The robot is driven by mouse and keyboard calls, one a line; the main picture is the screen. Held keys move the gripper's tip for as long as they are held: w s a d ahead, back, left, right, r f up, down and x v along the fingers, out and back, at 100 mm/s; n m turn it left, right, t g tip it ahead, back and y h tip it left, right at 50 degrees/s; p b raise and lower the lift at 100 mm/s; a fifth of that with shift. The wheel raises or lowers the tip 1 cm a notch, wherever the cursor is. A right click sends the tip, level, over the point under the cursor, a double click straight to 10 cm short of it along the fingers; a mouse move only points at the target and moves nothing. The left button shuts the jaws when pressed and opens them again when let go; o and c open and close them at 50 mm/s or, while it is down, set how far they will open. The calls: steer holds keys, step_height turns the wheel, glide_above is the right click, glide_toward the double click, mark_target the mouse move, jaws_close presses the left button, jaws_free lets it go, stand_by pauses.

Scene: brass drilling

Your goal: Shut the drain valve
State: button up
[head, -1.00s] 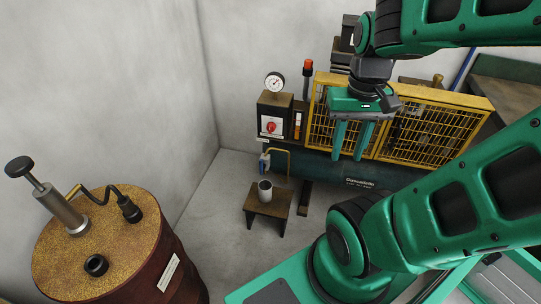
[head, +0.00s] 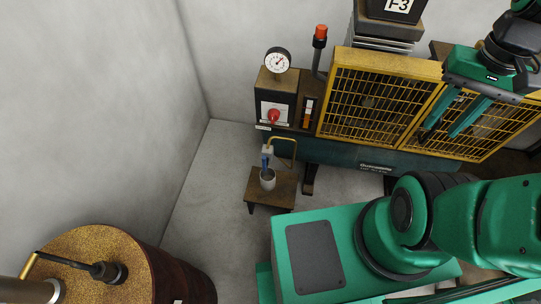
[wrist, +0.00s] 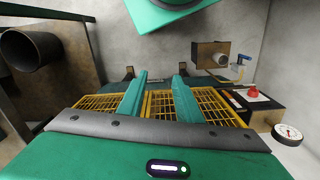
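The drain valve has a blue handle (head: 265,161) and sits at the left end of the dark green tank (head: 340,152), by a bent brass pipe (head: 284,141). In the head view the handle hangs just above a grey cup (head: 268,180) on a small stool. The blue handle also shows in the wrist view (wrist: 240,58), at the upper right. My gripper (head: 443,132) is open and empty, well to the right of the valve, over the yellow mesh guard. In the wrist view its two fingers (wrist: 159,77) stand apart with nothing between them.
The yellow guard (head: 372,97) fronts the machine. A gauge (head: 278,62) and a box with a red knob (head: 274,115) stand above the valve. The stool (head: 283,188) is below it. A rusty drum (head: 178,270) stands at the lower left. Floor between drum and stool is clear.

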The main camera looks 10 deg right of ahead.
steer(key=w+a+f+n+t, duration=0.15)
steer(key=w+a+n, duration=0.25)
steer(key=w+a, duration=0.5)
steer(key=w+a+f+n+t, duration=0.15)
steer(key=w+a+n, duration=0.25)
steer(key=w+a, duration=0.5)
steer(key=n+g, duration=0.3)
steer(key=n, duration=0.3)
glide_toward(264, 163)
steer(key=shift+w+f, duration=0.55)
steer(key=shift+f, duration=0.05)
steer(key=shift+s+f, duration=0.1)
steer(key=shift+f, duration=0.45)
step_height(264, 163, down, 10)
steer(key=shift+f, duration=0.1)
steer(key=shift+c, duration=0.4)
